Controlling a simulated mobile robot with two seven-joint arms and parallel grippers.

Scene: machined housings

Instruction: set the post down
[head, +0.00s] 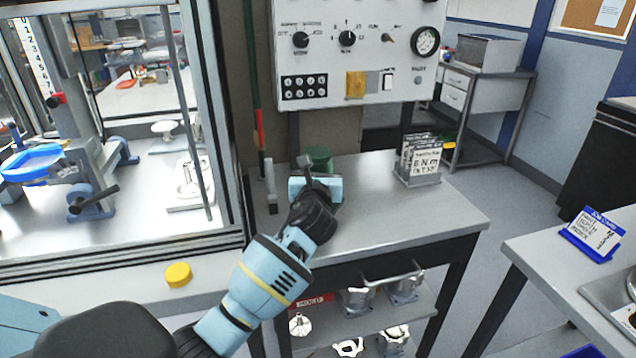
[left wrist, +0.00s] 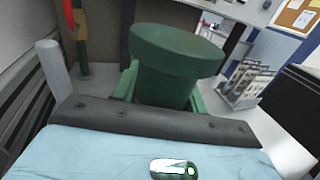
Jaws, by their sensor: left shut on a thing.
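The post is green, with a wide round cap on a narrower stem. It shows large in the left wrist view (left wrist: 172,75), and its top shows in the head view (head: 320,155), just beyond my left gripper (head: 317,180). My left gripper is shut on the post above the bench at the back. The post looks upright. Its lower end is hidden, so I cannot tell whether it touches the bench (head: 400,215). The fingertips are mostly hidden by the gripper's pale blue body. My right gripper is not in view.
A grey upright piece (head: 271,187) stands just left of the gripper. A card rack (head: 418,168) stands further right on the bench. A control panel (head: 355,50) hangs behind. The bench's front right is clear. A yellow disc (head: 178,274) lies on the ledge at left.

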